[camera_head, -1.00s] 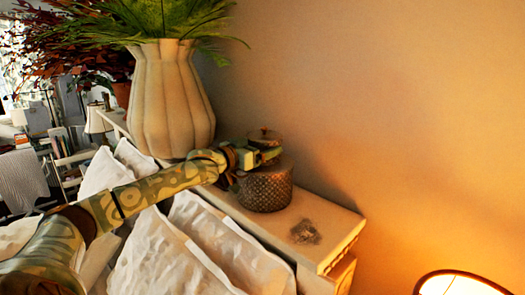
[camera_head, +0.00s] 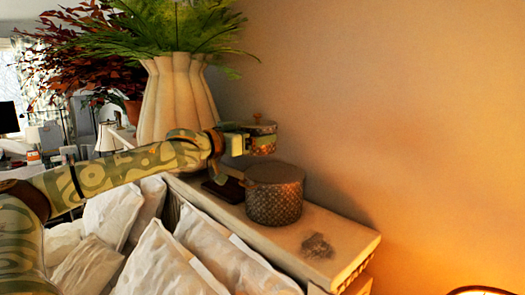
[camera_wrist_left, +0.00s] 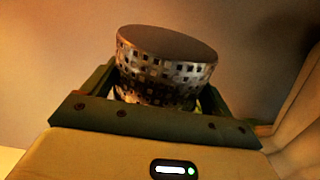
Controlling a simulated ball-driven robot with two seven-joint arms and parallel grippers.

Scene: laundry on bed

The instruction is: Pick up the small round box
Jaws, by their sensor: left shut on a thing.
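The small round box (camera_head: 263,128), patterned and with a small knob on its lid, is held in the air above and behind the larger round box (camera_head: 274,200). My left gripper (camera_head: 252,145) reaches in from the left and is shut on it. A gap shows between the small box and the larger box. In the left wrist view the small box (camera_wrist_left: 165,68), with its dark flat face and checkered side, sits between the two fingers. My right gripper is not in view.
The larger box stands on a cream ledge (camera_head: 350,241) against the wall, beside a dark flat item (camera_head: 222,189) and a dark patch (camera_head: 317,246). A tall fluted vase (camera_head: 175,100) with ferns is behind my arm. White pillows (camera_head: 165,262) lie in front.

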